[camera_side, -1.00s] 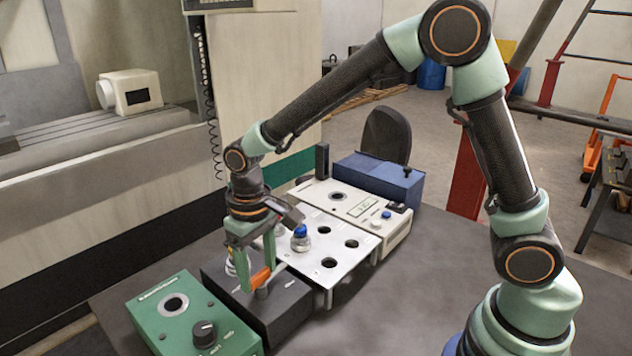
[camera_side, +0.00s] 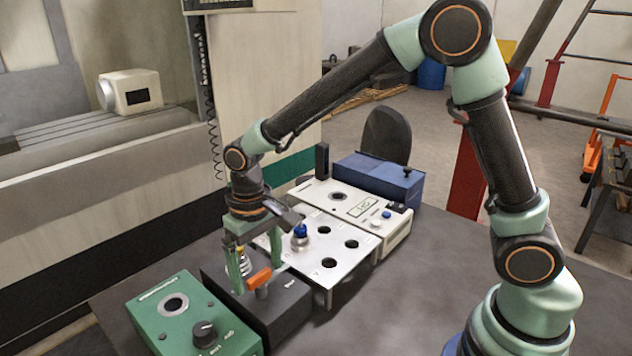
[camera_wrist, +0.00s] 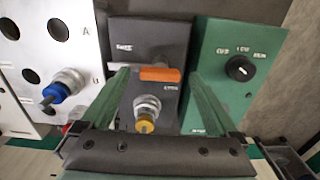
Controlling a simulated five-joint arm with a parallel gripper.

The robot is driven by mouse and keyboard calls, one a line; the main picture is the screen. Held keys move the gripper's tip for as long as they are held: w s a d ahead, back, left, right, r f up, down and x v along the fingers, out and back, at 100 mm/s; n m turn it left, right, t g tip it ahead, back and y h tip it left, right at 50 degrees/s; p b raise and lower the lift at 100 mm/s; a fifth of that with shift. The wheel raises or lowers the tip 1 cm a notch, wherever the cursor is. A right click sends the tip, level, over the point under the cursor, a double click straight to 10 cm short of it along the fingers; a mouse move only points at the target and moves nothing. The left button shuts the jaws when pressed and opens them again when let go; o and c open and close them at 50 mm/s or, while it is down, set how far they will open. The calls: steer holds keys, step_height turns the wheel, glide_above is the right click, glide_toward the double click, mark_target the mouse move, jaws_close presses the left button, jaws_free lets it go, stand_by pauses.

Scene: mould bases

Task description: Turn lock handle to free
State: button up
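The lock handle is an orange bar (camera_side: 259,279) on a dark box (camera_side: 285,302). In the wrist view the orange handle (camera_wrist: 160,74) lies crosswise on the dark box (camera_wrist: 150,30), with small white labels too blurred to read surely. My gripper (camera_wrist: 160,73) has its two green fingers spread, one on each side of the handle, with a visible gap at each end. In the side view my gripper (camera_side: 254,280) is low over the box, its fingers apart around the handle. A silver fitting with a yellow cap (camera_wrist: 146,112) stands between the fingers, nearer the wrist camera.
A green box with a black knob (camera_side: 205,333) stands to the left. A pale plate with holes (camera_side: 338,252) and a blue-capped fitting (camera_side: 301,235) stands to the right. Behind it are a white unit with a display (camera_side: 362,206) and a blue box (camera_side: 385,181).

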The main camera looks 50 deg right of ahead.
mark_target(259, 274)
step_height(259, 274, up, 12)
stand_by(0.7)
steer(key=s+d+r+t, duration=0.2)
steer(key=s+d+t, duration=0.3)
steer(key=s+d, duration=0.5)
steer(key=d, duration=0.4)
steer(key=shift+s+t, duration=0.25)
steer(key=shift+t, duration=0.05)
